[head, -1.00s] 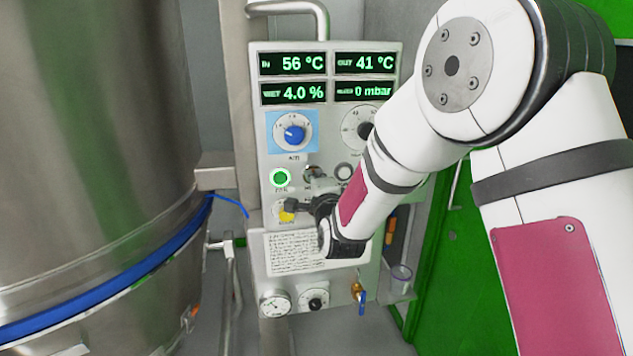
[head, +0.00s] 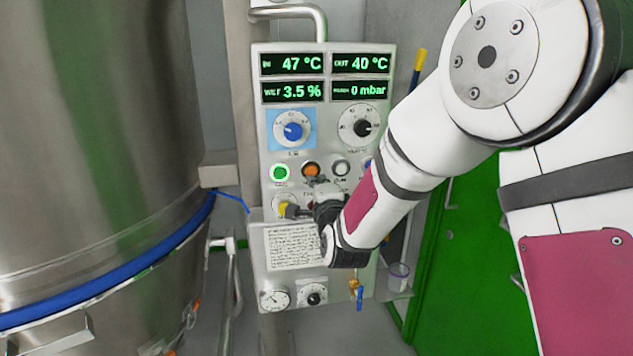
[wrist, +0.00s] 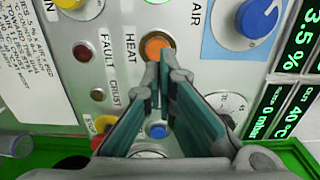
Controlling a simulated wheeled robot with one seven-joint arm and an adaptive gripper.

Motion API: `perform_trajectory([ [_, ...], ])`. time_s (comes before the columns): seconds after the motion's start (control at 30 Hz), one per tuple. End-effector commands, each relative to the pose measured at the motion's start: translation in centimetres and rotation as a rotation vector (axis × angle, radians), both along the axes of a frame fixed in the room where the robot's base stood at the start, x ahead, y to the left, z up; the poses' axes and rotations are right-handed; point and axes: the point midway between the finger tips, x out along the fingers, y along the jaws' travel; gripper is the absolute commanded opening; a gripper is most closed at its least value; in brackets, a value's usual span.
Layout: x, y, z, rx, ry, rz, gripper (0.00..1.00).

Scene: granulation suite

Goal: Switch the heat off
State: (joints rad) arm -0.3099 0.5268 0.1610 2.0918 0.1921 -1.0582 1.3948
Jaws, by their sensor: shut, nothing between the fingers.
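The control panel (head: 258,235) stands upright beside a large steel vessel. Its orange button (head: 311,170) is beside the word HEAT in the wrist view (wrist: 157,46). I cannot tell for sure whether this button is lit. My gripper (head: 314,184) is in front of the panel, just below the orange button in the head view. In the wrist view my gripper (wrist: 164,64) is shut and empty, its tips at the edge of the orange button; contact cannot be told. The displays (head: 292,64) read IN 47 °C and OUT 40 °C.
A green-lit button (head: 280,172) is left of the orange one, a pale button (head: 341,167) right of it. A blue AIR knob (head: 293,131) and a black knob (head: 362,127) sit above. A yellow part (head: 283,208) is close to my gripper. The steel vessel (head: 100,110) fills the left.

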Motion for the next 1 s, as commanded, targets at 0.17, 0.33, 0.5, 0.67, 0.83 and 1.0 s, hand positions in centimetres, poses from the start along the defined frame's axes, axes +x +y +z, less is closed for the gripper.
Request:
perform_trajectory([
  [0.17, -2.1, -0.6, 0.1, 0.0, -0.001, 0.0, 0.0],
  [0.33, -4.6, -1.3, 0.1, 0.001, -0.002, 0.001, 0.0],
  [0.5, -6.7, -1.9, 0.1, 0.001, -0.002, 0.001, 0.0],
  [0.67, -7.6, -2.1, 0.1, 0.0, -0.001, 0.0, 0.0],
  [0.83, -7.7, -2.2, 0.1, 0.001, -0.002, 0.0, 0.0],
  [1.0, -7.6, -2.2, 0.1, 0.001, -0.002, 0.0, 0.0],
])
